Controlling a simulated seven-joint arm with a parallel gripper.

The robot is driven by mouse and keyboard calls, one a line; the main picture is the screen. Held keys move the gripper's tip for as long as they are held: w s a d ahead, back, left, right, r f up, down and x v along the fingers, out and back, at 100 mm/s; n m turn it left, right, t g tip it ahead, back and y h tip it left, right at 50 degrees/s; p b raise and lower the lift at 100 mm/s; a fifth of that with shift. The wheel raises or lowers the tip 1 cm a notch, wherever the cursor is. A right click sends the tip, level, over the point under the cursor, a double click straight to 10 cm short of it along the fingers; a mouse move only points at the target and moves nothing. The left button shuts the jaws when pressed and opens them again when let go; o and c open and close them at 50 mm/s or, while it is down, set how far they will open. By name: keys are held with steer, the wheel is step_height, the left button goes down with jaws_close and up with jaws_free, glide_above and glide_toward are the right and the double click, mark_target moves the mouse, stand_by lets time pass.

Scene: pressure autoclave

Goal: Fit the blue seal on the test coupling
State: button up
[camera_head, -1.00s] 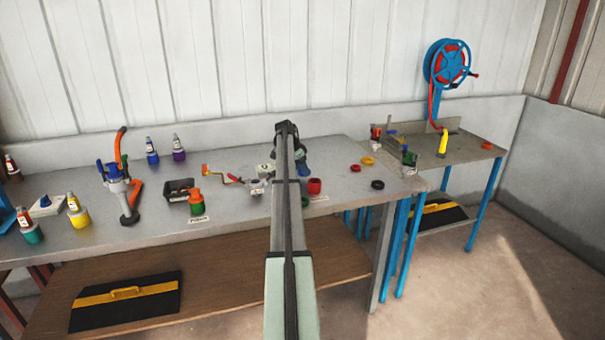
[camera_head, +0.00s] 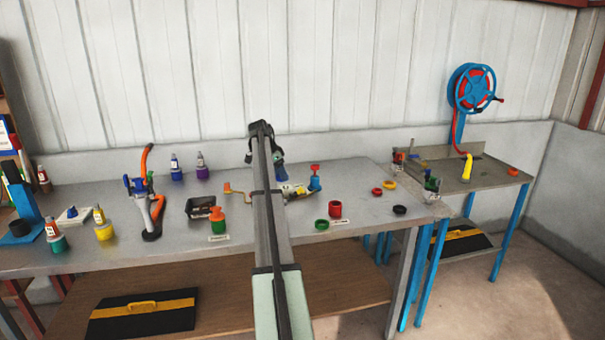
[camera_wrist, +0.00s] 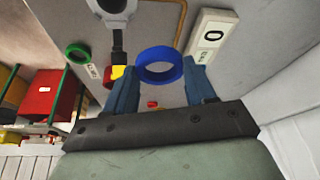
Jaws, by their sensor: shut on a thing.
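My gripper (camera_wrist: 159,84) is shut on the blue seal (camera_wrist: 141,74), a ring held across its opening between the two blue fingertips in the wrist view. In the head view my gripper (camera_head: 280,172) hangs above the bench behind my arm, and the seal cannot be made out there. A grey and yellow fitting (camera_head: 297,191) lies on the bench just right of my arm, partly hidden. In the wrist view a grey round body with a dark stem and yellow end (camera_wrist: 118,71) shows beyond the seal. I cannot tell which part is the test coupling.
A blue part with a red top (camera_head: 315,182) stands by the fitting. A white box marked 0 (camera_wrist: 212,38) is beside the seal in the wrist view.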

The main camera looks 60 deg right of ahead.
steer(key=s+a+n, duration=0.1)
steer(key=a+n, duration=0.1)
steer(key=a, duration=0.4)
steer(key=shift+s+a+t, duration=0.25)
steer(key=shift+s+t, duration=0.1)
steer(key=shift+t, duration=0.05)
steer(key=shift+f, duration=0.2)
steer(key=shift+f, duration=2.9)
steer(key=o, duration=1.1)
steer(key=shift+r, duration=0.1)
